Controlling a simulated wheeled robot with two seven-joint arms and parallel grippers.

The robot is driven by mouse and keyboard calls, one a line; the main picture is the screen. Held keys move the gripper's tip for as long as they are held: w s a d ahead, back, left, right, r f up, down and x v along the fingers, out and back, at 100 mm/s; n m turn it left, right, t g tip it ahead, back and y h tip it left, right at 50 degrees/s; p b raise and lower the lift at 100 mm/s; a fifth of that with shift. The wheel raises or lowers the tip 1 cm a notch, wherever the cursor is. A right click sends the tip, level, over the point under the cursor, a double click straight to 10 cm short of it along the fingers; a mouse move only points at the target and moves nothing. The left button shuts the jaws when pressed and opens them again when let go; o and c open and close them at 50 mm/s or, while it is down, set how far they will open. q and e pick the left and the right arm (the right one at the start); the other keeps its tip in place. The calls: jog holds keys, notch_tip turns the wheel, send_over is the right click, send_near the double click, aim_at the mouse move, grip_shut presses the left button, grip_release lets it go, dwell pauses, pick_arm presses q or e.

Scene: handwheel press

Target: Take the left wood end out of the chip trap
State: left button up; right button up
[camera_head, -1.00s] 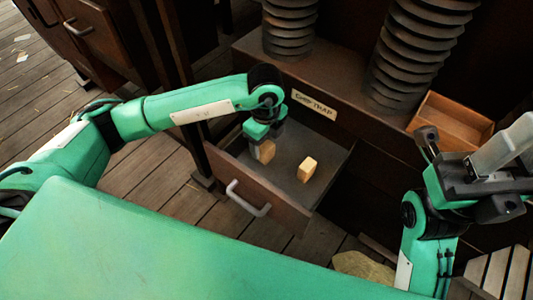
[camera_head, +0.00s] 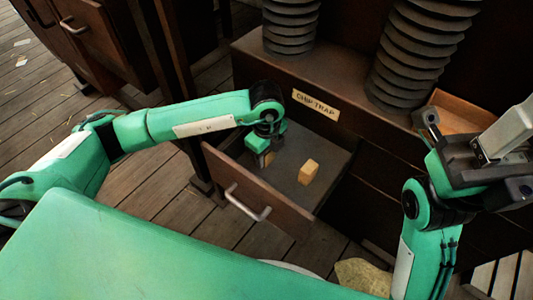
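The chip trap (camera_head: 235,189) is an open drawer with a dark front and a metal handle, under the label "CHIP TRAP" (camera_head: 316,104). The left wood end (camera_head: 269,158) is a small tan block in its left part, mostly hidden by my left gripper. My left gripper (camera_head: 263,160) points down into the drawer right at this block; whether its fingers are closed on it cannot be seen. A second wood block (camera_head: 308,172) stands on the drawer floor to the right, apart from the gripper.
An open wooden box (camera_head: 453,118) is at the right behind my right gripper. Two dark ribbed columns (camera_head: 290,25) stand above the drawer. A yellowish lump (camera_head: 362,275) lies on the floor at the bottom. Plank floor is clear left of the drawer.

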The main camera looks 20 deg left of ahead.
pick_arm(q)
jog(key=shift+c, duration=1.4)
